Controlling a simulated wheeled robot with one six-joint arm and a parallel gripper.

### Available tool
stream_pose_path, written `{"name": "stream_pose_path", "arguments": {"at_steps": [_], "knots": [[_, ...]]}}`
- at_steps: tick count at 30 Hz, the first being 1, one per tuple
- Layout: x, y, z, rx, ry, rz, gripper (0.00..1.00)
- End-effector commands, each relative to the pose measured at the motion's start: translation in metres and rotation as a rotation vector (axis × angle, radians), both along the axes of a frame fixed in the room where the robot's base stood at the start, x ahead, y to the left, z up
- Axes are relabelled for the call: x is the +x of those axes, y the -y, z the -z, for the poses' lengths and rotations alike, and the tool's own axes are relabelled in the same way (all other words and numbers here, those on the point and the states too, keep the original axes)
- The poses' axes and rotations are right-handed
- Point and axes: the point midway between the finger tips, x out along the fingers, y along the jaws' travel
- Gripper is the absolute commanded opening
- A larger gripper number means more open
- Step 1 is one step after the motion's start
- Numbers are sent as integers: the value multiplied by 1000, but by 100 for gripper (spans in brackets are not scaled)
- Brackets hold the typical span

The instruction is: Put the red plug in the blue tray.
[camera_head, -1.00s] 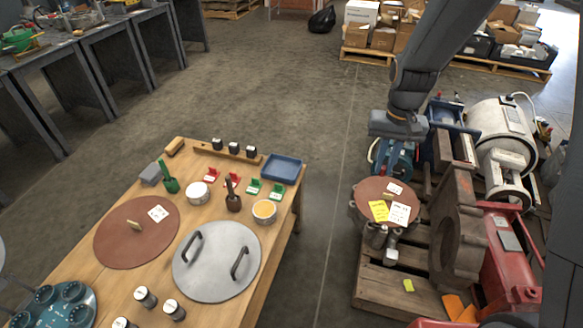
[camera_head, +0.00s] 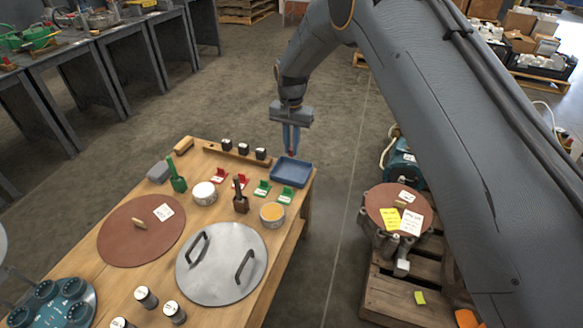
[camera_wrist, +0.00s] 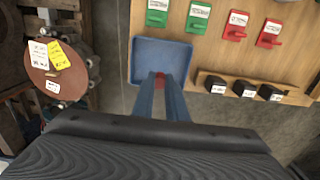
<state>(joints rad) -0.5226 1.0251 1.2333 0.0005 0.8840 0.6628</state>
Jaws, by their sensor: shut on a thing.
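The blue tray (camera_head: 292,174) lies empty at the far right corner of the wooden table. It also shows in the wrist view (camera_wrist: 161,52), beyond my fingertips. My gripper (camera_head: 291,146) points down with its blue fingers above the tray's far edge. It is shut on the red plug (camera_head: 291,153), a small red piece that barely shows at the fingertips. In the wrist view the red plug (camera_wrist: 160,80) sits between the fingertips and overlaps the near rim of the tray. Most of the plug is hidden by the fingers.
Red and green labelled pieces (camera_head: 261,188) lie left of the tray, with a wooden rail of black-and-white blocks (camera_head: 243,151) behind them. A tin with orange contents (camera_head: 272,213) stands in front. A pallet with machinery (camera_head: 395,295) is to the right, across open floor.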

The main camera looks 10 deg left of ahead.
Motion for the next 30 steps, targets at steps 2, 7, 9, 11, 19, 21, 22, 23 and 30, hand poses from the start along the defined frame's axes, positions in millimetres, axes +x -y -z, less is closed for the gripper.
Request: {"name": "stream_pose_path", "arguments": {"at_steps": [2, 7, 9, 11, 19, 21, 22, 23, 30], "knots": [[0, 1, 18, -2, -2, 0, 0], [0, 0, 39, 0, 0, -1, 0], [0, 1, 44, 0, 0, -1, 0], [0, 1, 51, -1, -1, -1, 0], [0, 1, 77, 0, 0, -1, 0], [0, 1, 76, 0, 0, -1, 0], [0, 1, 76, 0, 0, -1, 0], [0, 1, 76, 0, 0, -1, 0], [0, 1, 77, 0, 0, -1, 31]]}}
